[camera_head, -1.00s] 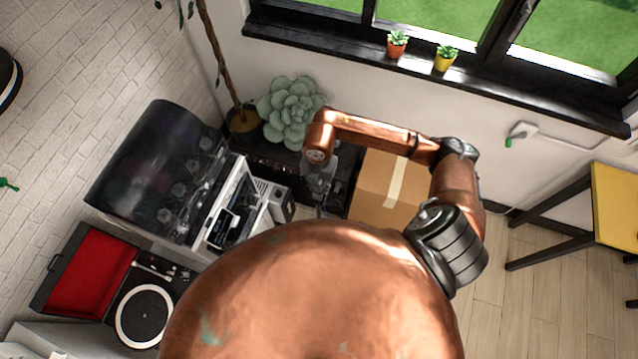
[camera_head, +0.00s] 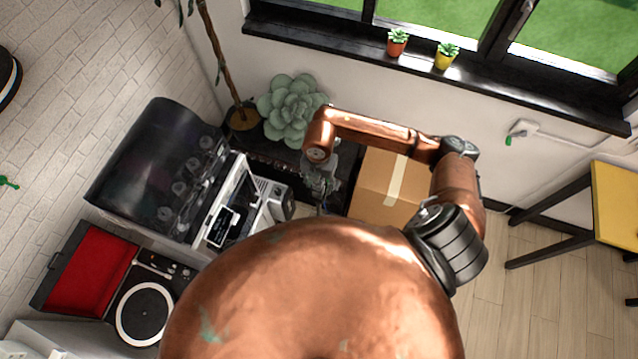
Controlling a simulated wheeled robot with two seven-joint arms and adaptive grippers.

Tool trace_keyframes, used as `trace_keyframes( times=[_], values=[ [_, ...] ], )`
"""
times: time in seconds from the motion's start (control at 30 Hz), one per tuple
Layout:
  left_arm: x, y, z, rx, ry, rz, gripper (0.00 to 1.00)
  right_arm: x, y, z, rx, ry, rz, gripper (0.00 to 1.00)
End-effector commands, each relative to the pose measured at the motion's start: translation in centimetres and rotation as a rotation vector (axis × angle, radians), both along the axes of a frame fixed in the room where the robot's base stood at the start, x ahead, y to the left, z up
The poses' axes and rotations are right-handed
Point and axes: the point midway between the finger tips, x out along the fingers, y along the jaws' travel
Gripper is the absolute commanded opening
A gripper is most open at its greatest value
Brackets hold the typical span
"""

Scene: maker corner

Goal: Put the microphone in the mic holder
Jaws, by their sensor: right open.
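My right gripper (camera_head: 321,200) hangs below the copper wrist of my right arm, over the dark surface between the white machine and the cardboard box. It is open by what shows, and its fingertips are small and partly lost against the dark background. I cannot make out the microphone or the mic holder; my large copper body hides the lower middle of the view. My left gripper is not in view.
A white machine with a raised dark lid (camera_head: 165,170) stands to the left of the gripper. A red-lined turntable case (camera_head: 92,272) is at lower left. A cardboard box (camera_head: 378,198) stands right of the gripper, a succulent (camera_head: 291,108) behind it. A yellow-topped table (camera_head: 617,205) is far right.

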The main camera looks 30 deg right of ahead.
Motion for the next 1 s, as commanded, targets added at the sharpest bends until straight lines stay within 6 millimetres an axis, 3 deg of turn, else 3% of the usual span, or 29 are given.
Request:
trace_keyframes(
  times=[0.6,1.0],
  values=[
    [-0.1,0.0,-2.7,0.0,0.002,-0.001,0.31,0.1,0.0,10.9,-0.001,-0.003,0.001,0.42],
    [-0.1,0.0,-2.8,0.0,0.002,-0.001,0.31,0.0,0.1,12.1,0.004,0.002,0.001,0.42]
  ],
)
